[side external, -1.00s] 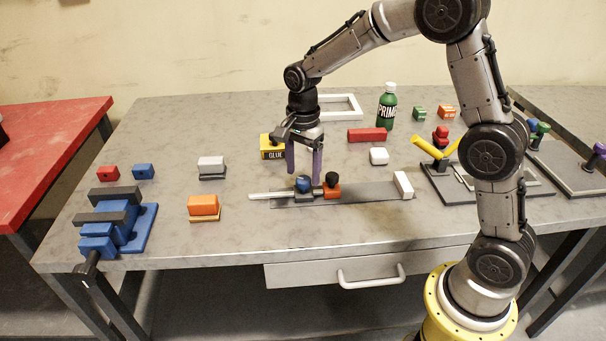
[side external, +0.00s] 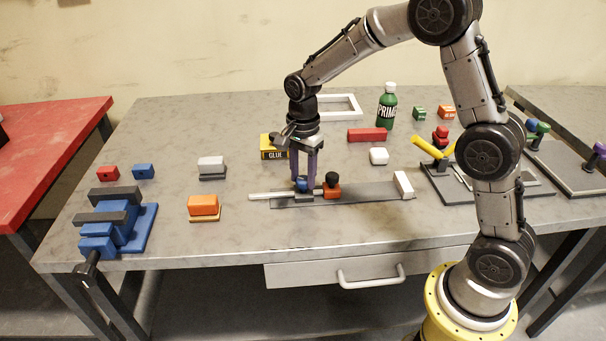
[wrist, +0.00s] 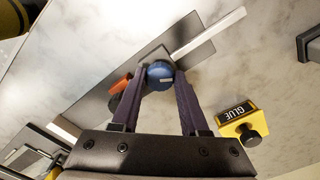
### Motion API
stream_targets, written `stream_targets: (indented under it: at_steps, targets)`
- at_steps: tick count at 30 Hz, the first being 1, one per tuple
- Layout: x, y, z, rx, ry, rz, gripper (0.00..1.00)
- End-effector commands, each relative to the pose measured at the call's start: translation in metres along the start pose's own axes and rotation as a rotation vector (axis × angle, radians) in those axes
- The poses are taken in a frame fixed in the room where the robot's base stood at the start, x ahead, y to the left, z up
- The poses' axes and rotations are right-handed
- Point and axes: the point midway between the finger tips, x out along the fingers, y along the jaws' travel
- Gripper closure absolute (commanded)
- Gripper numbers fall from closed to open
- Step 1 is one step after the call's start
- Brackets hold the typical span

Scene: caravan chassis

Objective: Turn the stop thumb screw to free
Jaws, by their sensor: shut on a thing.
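The blue stop thumb screw (side external: 302,185) sits on a dark block on the grey rail plate (side external: 370,193). It also shows in the wrist view (wrist: 160,73), with a small pale mark on its top. My gripper (side external: 305,183) points down over it, and its two purple fingers are shut on the screw from both sides. In the wrist view my gripper (wrist: 160,76) has one fingertip on each side of the blue knob. An orange block (side external: 332,192) with a black knob (side external: 332,179) stands just right of it on the plate.
A white bar (side external: 268,195) extends from the plate's left end, and a white block (side external: 403,184) stands at its right end. The yellow glue box (side external: 274,148) is behind my gripper. A blue clamp (side external: 120,225) is at the left. The table in front of the plate is clear.

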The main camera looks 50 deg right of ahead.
Motion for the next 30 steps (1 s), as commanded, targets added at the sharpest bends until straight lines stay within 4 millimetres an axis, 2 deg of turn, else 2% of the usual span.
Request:
stream_targets:
  at_steps: [8,14,30]
  targets:
    - [-0.0008,0.0000,0.0000,-0.032,0.000,0.000,1.00]
    - [-0.0012,0.0001,0.0000,-0.132,0.000,-0.001,1.00]
    - [-0.0014,0.0007,-0.0002,-0.622,0.001,-0.002,1.00]
